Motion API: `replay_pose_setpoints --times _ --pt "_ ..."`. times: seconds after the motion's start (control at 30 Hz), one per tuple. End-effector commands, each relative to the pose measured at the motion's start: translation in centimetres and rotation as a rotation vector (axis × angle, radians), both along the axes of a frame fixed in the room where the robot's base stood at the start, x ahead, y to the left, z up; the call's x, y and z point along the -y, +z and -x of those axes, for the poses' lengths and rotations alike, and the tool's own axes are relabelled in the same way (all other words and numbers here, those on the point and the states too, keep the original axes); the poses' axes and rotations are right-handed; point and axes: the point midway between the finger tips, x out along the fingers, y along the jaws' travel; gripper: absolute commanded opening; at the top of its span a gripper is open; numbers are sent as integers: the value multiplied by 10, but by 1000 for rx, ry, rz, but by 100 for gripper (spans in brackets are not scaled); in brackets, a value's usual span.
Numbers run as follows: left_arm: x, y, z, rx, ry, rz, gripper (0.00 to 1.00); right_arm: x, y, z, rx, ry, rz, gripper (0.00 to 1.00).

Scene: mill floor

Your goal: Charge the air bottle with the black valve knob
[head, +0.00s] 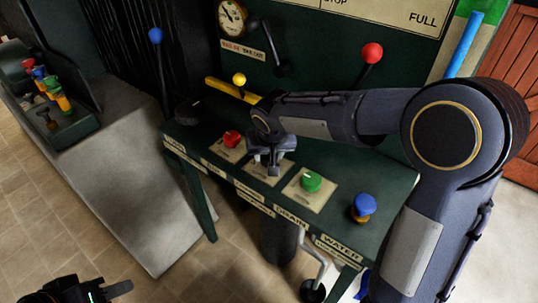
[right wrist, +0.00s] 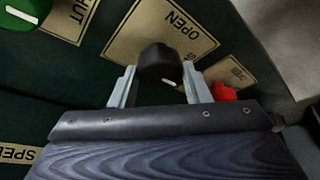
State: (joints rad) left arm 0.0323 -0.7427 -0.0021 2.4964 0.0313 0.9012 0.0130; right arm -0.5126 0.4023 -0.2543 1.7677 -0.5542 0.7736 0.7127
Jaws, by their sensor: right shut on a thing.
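The black valve knob (right wrist: 158,66) shows in the right wrist view, with a white mark low on its face, on a cream plate (right wrist: 165,35) lettered OPEN. My right gripper (head: 268,165) is over the middle plate of the green console, and its fingers (right wrist: 160,88) stand on both sides of the knob, shut on it. In the head view the gripper hides the knob. My left gripper (head: 118,289) is at the lower left, away from the console; its jaw opening is unclear. I cannot make out which thing is the air bottle.
The console (head: 385,185) also bears a red knob (head: 232,139), a green knob (head: 311,181) and a blue knob (head: 364,206). Behind stand a gauge (head: 232,17), a blue-topped lever (head: 155,37) and a red-topped lever (head: 372,54). Tiled floor (head: 60,215) is clear at the left.

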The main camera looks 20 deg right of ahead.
Motion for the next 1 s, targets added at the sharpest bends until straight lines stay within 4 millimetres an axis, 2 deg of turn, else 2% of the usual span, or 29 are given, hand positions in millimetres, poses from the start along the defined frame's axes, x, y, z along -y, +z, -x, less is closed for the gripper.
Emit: replay_pose_setpoints --times 0.43,0.47,0.6,0.87,1.0 --pt "0 -1 0 0 0 0 36 0 -1 0 -2 -10 -1 20" --pt "0 -1 0 0 0 0 36 0 -1 0 -2 -10 -1 47" --pt "0 -1 0 0 0 0 36 0 -1 0 -2 -9 -1 64" --pt "0 0 0 0 0 0 36 0 0 0 -1 -9 0 64" --pt "0 1 0 0 0 0 36 -1 11 4 1 -8 -1 64"
